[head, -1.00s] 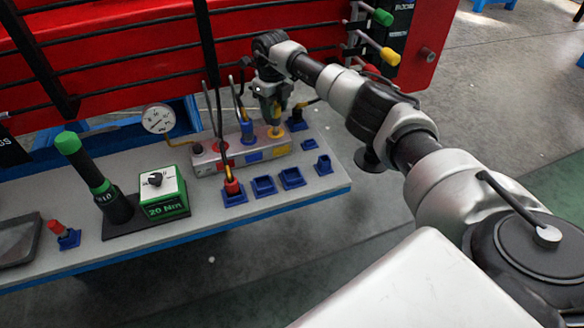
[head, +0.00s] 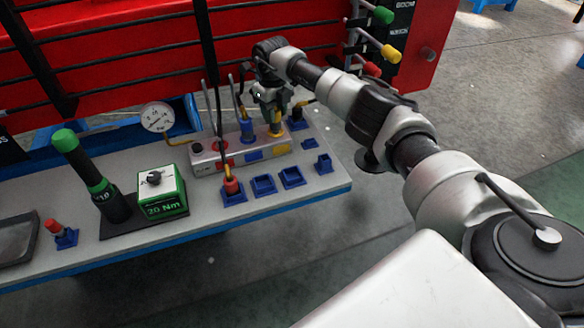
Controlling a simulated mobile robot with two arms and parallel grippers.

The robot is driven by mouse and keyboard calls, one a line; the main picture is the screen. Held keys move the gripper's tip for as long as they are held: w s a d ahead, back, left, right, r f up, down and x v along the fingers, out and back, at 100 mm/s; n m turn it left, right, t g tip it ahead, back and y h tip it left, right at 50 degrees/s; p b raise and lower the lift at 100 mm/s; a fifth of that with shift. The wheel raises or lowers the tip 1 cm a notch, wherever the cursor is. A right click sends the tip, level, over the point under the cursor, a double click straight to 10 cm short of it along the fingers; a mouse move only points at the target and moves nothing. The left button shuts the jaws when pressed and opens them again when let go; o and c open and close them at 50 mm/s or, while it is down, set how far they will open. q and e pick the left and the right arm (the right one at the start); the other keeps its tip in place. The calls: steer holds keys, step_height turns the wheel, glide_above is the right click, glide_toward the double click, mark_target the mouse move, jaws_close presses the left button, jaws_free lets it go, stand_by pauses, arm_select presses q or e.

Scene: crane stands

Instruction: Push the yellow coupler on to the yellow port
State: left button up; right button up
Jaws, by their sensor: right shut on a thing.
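The yellow coupler (head: 276,117) is upright at the right end of the grey manifold block (head: 205,165). My right gripper (head: 276,108) is above it, shut on its upper part. The coupler's lower end is over the yellow port (head: 279,134), a yellow ring on the block's top. At this size I cannot tell whether the coupler is seated or only resting there. A blue coupler (head: 246,128) stands on the block to the left. A red coupler (head: 231,184) stands in a blue holder in front. My left gripper is not in view.
Several blue holders (head: 291,177) stand in front and right of the block. A gauge (head: 156,118), a 20 Nm box (head: 162,192) and a green-topped tool (head: 85,165) stand to the left. Dark hoses rise behind the block, near the red crane body (head: 110,50).

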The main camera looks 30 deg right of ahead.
steer(key=shift+f, duration=0.4)
steer(key=o, duration=1.1)
steer(key=shift+c, duration=0.2)
steer(key=shift+r, duration=0.1)
steer(key=shift+r+p, duration=1.85)
steer(key=shift+r, duration=0.65)
step_height(320, 180, up, 11)
steer(key=b, duration=0.1)
steer(key=shift+f, duration=0.15)
